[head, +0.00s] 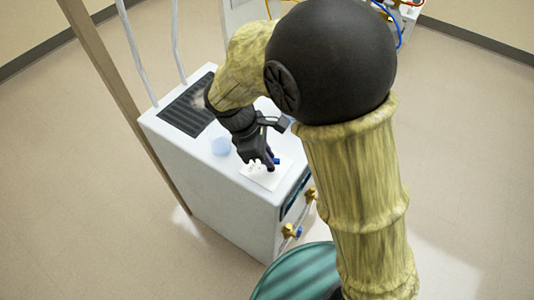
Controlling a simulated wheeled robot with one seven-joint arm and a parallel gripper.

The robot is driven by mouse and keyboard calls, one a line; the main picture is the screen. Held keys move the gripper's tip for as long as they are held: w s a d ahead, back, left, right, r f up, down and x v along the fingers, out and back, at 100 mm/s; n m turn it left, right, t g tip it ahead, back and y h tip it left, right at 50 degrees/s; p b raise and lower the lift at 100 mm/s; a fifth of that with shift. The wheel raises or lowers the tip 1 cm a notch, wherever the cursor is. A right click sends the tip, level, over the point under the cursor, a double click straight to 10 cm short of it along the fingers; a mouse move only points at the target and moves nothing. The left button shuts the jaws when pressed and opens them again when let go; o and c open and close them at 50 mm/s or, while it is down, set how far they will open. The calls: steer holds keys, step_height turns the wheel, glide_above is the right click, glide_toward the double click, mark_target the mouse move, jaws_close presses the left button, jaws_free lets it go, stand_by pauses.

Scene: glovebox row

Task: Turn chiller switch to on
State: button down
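The chiller (205,195) is a white box standing on the floor left of centre. A white plate (258,177) with small dark marks lies on its top near the right front corner. My gripper (269,164) points down over this plate, its dark fingers at or just above it.
A dark vent grille (187,112) and a pale blue round cap (221,146) are on the chiller's top. Brass valves (290,230) stick out from its right side. A tan post (115,85) stands at the left. A teal round object (297,272) is at the bottom.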

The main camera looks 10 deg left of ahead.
steer(key=shift+r+m+p, duration=0.1)
steer(key=shift+m+p, duration=0.2)
steer(key=shift+p, duration=0.15)
steer(key=m+g+p, duration=0.1)
steer(key=m+p, duration=0.1)
steer(key=shift+w+r+p, duration=0.1)
steer(key=shift+p, duration=0.2)
steer(key=shift+w+m+g+p, duration=0.15)
steer(key=shift+m+g+p, duration=0.45)
steer(key=shift+m+p, duration=0.85)
steer(key=shift+f+m, duration=0.2)
steer(key=shift+m, duration=0.15)
steer(key=c, duration=1.5)
jaws_free()
steer(key=shift+r, duration=0.1)
steer(key=v, duration=1.7)
steer(key=shift+w+r, duration=0.15)
